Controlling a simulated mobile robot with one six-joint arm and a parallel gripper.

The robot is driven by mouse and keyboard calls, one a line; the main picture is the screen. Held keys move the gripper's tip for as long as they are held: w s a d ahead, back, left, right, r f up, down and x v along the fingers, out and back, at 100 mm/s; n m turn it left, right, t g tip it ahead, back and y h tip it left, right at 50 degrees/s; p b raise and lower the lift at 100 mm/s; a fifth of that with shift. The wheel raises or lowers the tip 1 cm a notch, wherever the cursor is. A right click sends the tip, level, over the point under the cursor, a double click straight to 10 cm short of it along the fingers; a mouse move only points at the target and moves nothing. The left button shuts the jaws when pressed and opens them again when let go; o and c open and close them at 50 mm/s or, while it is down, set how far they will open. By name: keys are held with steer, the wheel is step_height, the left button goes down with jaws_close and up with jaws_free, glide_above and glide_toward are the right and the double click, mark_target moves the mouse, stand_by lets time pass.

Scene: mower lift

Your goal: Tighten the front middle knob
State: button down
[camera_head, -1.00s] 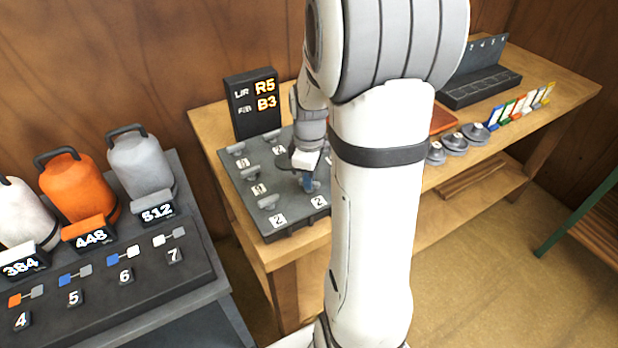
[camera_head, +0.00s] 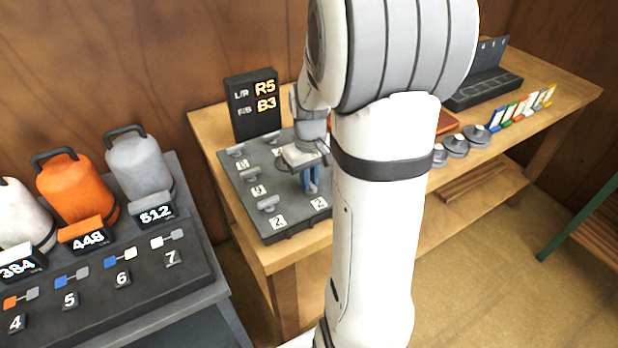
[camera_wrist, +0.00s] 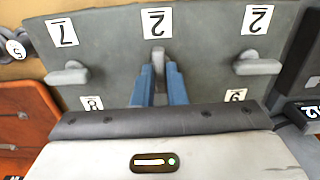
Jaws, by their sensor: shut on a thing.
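The grey knob panel (camera_head: 290,225) lies on the wooden table, with white number labels beside its knobs. My gripper (camera_head: 311,190) is over the panel's front row, its blue fingers pointing down. In the wrist view my gripper (camera_wrist: 160,75) is shut on the front middle knob (camera_wrist: 158,57), with one finger on each side of it. The label past this knob reads 2. Its lower part is hidden between the fingers. Neighbouring front knobs (camera_wrist: 257,67) and (camera_wrist: 68,74) stand clear of the fingers, with labels 2 and 7. In the head view my arm hides the panel's right part.
A black display (camera_head: 252,105) behind the panel reads R5 and B3. Grey discs (camera_head: 456,146) and coloured cards (camera_head: 515,112) stand to the right on the table. A second bench with an orange canister (camera_head: 75,190) and number plates is at left.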

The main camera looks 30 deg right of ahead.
stand_by(0.6)
steer(key=c, duration=1.5)
jaws_free()
steer(key=shift+o, duration=0.2)
steer(key=shift+r, duration=3.95)
